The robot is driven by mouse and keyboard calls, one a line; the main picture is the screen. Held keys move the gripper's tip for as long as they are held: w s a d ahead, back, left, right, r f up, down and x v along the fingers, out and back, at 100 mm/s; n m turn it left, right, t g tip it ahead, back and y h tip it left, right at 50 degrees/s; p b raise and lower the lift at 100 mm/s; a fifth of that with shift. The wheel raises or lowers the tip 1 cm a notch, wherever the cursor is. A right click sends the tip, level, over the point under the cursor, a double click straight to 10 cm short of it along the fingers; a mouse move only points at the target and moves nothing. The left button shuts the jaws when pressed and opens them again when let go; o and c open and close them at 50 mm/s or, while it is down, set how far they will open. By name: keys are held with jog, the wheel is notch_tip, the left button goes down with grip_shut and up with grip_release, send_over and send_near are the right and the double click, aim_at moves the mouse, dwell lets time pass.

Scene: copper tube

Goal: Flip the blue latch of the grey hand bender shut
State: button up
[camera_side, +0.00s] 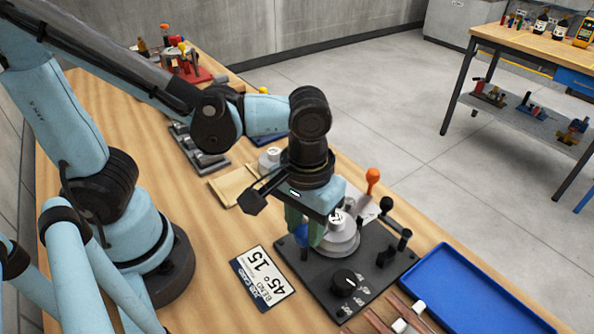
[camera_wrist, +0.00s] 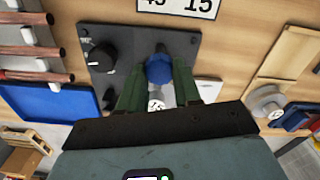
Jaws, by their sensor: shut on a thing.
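The grey hand bender (camera_side: 339,241) has a round grey former on a dark base plate (camera_side: 316,284), with a black knob at the front. The blue latch (camera_wrist: 158,70) shows in the wrist view as a rounded blue part over the plate. In the side view a bit of its blue (camera_side: 302,236) shows beside my fingers. My gripper (camera_side: 305,228) points down at the left side of the former. Its green fingers in the wrist view (camera_wrist: 158,82) are on either side of the blue latch and shut on it. The latch's lower part and pivot are hidden.
A label card (camera_side: 262,277) lies left of the plate. A blue tray (camera_side: 466,290) is at the right, with copper tubes (camera_side: 399,312) in front of it. An orange-handled tool (camera_side: 372,180) and a black-knobbed lever (camera_side: 387,205) stand behind the former. A wooden tray (camera_side: 233,187) lies further back.

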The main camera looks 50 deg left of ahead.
aim_at(306, 231)
jog(key=o, duration=1.1)
jog(key=shift+c, duration=0.2)
jog(key=shift+r, duration=0.1)
notch_tip(306, 231, up, 12)
jog(key=w+a+f+m+t, duration=0.1)
jog(key=w+a+f+t, duration=0.1)
jog(key=a, duration=0.5)
jog(key=w+a+f+m+t, duration=0.2)
jog(key=w+a+f+t, duration=0.1)
jog(key=a+t, duration=0.2)
jog(key=shift+w+a+f, duration=0.35)
jog(key=shift+a, duration=0.7)
